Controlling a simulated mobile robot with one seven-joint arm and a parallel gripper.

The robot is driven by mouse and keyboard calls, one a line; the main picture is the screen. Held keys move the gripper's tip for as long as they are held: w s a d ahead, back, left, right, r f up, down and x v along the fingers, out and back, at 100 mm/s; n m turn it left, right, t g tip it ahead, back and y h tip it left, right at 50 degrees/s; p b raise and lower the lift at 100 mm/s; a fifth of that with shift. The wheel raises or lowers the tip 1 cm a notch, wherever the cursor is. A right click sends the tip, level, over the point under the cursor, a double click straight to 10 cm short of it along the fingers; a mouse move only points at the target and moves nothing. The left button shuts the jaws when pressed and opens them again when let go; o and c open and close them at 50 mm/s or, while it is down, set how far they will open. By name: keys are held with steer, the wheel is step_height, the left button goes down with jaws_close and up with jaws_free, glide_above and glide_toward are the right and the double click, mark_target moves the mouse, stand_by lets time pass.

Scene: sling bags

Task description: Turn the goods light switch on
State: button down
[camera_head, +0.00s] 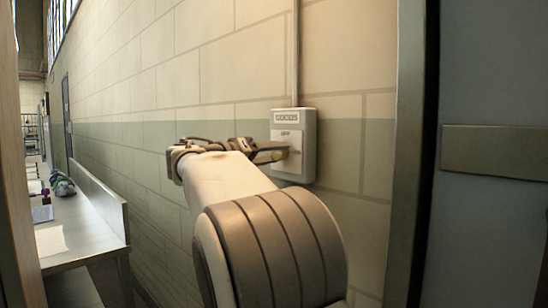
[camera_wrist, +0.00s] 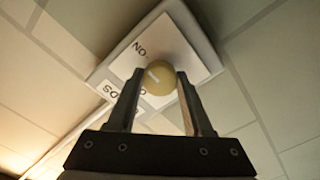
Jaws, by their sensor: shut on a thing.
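The goods light switch is a pale box (camera_head: 308,133) on the wall, labelled GOODS at its top. Its white face also shows in the wrist view (camera_wrist: 120,66), tilted, with an ON label near the knob. My gripper (camera_wrist: 160,75) is shut on the knob, one finger on each side. In the head view my gripper (camera_head: 281,154) reaches the box from the left, partly hiding its lower face.
A thin conduit (camera_head: 295,52) runs up the block wall from the box. A metal counter (camera_head: 90,225) with small items stands at the left. A door frame (camera_head: 408,150) and a dark door panel (camera_head: 495,90) stand close on the right.

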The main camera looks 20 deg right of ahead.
steer(key=shift+c, duration=1.5)
jaws_free()
steer(key=p+v, duration=0.2)
steer(key=v, duration=1.5)
steer(key=shift+a, duration=0.2)
steer(key=shift+s, duration=0.1)
